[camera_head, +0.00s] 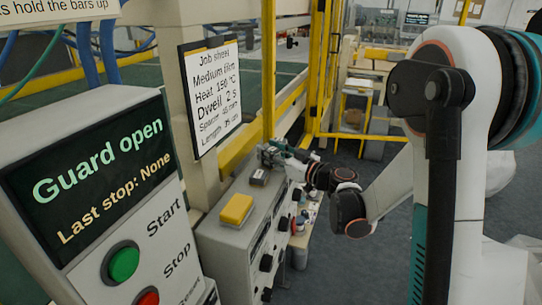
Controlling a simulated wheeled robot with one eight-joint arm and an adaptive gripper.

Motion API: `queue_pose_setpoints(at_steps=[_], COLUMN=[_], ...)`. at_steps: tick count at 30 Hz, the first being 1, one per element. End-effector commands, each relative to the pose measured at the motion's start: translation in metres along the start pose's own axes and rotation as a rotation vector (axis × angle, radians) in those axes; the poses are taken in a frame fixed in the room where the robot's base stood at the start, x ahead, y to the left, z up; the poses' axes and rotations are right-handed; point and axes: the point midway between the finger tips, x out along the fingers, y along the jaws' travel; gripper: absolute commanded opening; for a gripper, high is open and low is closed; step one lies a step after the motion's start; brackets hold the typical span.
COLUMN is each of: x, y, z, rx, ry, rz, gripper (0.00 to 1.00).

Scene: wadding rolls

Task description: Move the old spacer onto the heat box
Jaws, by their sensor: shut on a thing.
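A grey box with dark knobs on its side, which I take for the heat box (216,231), stands in the middle of the view. My gripper (268,155) is at the far end of its top, reaching in from the right. It is shut on a small grey piece, which I take for the old spacer; the fingers mostly hide it, and contact with the box top cannot be told. A small dark block (259,177) lies on the box top just in front of the gripper. A yellow block (236,208) lies nearer on the same top.
A control panel (105,190) reading "Guard open" fills the left front. A job sheet (211,90) hangs on a post behind the box. Yellow guard bars (268,70) rise close beyond the gripper. A low bench with small items stands right of the box.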

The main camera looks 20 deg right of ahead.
Motion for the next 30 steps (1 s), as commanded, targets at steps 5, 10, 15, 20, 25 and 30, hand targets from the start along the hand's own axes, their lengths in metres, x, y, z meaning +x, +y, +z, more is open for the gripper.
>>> queue_pose_setpoints(at_steps=[5,10,15,20,25,30], x=[0.0,0.0,0.0,0.0,0.0,-0.021], y=[0.0,0.0,0.0,0.0,0.0,0.001], z=[-0.001,0.003,0.002,0.002,-0.001,-0.003], rx=[0.0,0.0,0.0,0.0,0.0,0.0], ry=[0.0,0.0,0.0,0.0,0.0,0.0], rz=[0.0,0.0,0.0,0.0,0.0,0.004], gripper=[0.09,0.09,0.56,0.56,0.56,0.56])
